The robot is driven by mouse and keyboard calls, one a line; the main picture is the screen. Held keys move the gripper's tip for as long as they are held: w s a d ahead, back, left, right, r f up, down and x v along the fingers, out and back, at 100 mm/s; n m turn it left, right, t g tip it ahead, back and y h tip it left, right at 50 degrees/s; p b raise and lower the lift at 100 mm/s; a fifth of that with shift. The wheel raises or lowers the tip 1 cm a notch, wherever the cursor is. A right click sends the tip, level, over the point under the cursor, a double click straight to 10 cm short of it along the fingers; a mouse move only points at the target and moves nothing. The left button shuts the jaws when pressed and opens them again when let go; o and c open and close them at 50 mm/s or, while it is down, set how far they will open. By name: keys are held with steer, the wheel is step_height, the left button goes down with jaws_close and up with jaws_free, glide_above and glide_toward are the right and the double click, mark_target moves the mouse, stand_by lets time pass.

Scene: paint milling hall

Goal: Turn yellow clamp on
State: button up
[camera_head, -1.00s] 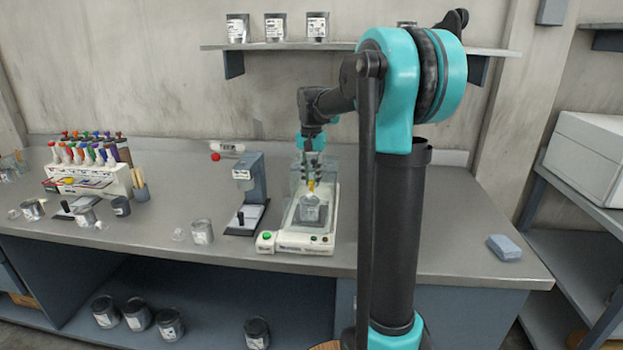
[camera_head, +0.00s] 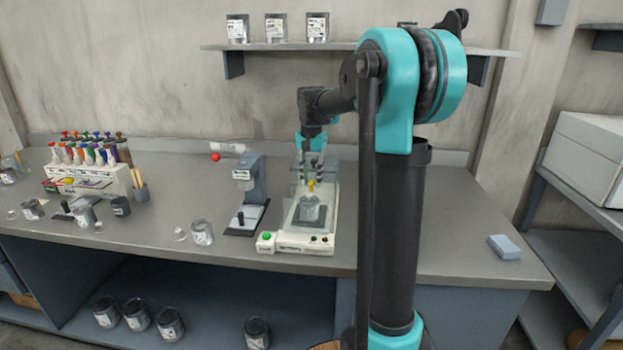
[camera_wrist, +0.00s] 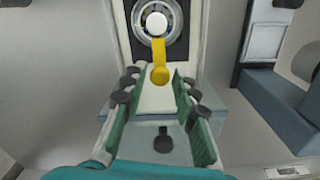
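The yellow clamp (camera_head: 311,187) is on the machine with clear panels in the middle of the bench, above a metal can (camera_head: 310,213). My gripper (camera_head: 312,174) is over the machine. In the wrist view my gripper (camera_wrist: 160,78) is open, with its green-padded fingers apart. The rounded lower end of the clamp shows between the fingertips; I cannot tell whether they touch it.
The machine's base has a green button (camera_head: 266,236) at its front left. A grey bench device (camera_head: 250,190) stands just left of the machine. Cans and a rack of coloured bottles (camera_head: 90,175) are farther left. The bench right of my arm is mostly clear, apart from a blue-grey block (camera_head: 504,247).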

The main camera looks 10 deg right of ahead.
mark_target(312, 181)
step_height(312, 181, up, 12)
stand_by(0.6)
steer(key=shift+s, duration=0.1)
